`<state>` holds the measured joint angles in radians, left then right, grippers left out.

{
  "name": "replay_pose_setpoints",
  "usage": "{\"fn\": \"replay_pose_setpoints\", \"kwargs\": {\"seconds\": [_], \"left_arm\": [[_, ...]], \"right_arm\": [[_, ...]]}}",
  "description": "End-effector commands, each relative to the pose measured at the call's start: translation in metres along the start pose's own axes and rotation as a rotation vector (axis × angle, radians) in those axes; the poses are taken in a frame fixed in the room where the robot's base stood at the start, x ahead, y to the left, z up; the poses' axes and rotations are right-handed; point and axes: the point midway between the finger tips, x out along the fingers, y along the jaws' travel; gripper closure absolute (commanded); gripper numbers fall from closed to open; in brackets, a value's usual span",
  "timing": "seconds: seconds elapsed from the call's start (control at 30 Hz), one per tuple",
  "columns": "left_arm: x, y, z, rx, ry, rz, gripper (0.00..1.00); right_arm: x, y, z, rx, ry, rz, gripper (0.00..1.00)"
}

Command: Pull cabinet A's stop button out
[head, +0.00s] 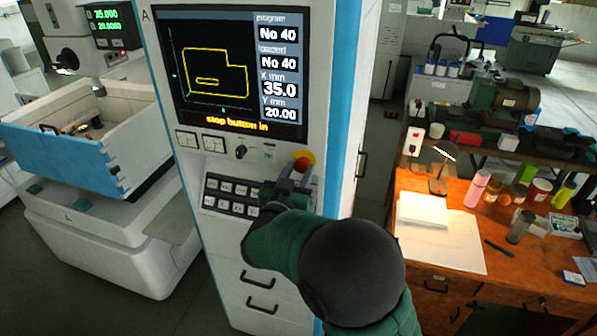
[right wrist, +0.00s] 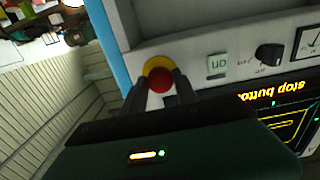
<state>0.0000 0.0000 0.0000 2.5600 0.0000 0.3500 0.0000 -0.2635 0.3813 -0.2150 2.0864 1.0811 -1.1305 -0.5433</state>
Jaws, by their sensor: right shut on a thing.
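Cabinet A (head: 325,100) is a tall white cabinet with a blue side edge and the letter A at its top left. Its screen (head: 230,70) reads "stop button in" in yellow. The stop button (head: 301,164) is a red knob on a yellow ring, right of the panel's dial. My right gripper (head: 290,178) reaches it from below. In the right wrist view the red stop button (right wrist: 160,80) sits between the two dark fingertips (right wrist: 160,84), which are closed on it. My left gripper is in neither view.
Below the button are a black keypad (head: 232,197) and drawer handles. The "on" button (right wrist: 217,66) and a dial (right wrist: 268,54) are beside it. An orange workbench (head: 440,272) with a lamp, papers and bottles stands right. An open white machine tank (head: 90,135) stands left.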

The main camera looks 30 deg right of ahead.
Motion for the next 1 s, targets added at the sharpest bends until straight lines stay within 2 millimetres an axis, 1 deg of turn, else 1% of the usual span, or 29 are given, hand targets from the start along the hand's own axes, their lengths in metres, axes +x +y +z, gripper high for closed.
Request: {"fn": "replay_pose_setpoints", "kwargs": {"seconds": [0.57, 0.63, 0.77, 0.97, 1.0], "left_arm": [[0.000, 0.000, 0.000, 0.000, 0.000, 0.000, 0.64], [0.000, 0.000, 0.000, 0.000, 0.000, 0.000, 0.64], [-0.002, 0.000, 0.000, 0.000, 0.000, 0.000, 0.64], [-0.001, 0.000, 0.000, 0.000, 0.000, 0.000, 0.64], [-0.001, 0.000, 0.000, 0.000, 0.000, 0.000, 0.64]], "right_arm": [[-0.001, -0.001, 0.001, 0.000, -0.002, -0.003, 1.00], [-0.003, -0.002, 0.000, 0.000, -0.002, -0.004, 1.00], [-0.013, -0.002, 0.000, 0.000, -0.002, -0.005, 1.00], [-0.013, -0.001, 0.001, 0.000, -0.003, -0.004, 1.00], [-0.013, -0.001, 0.001, 0.000, -0.003, -0.004, 0.61]]}}
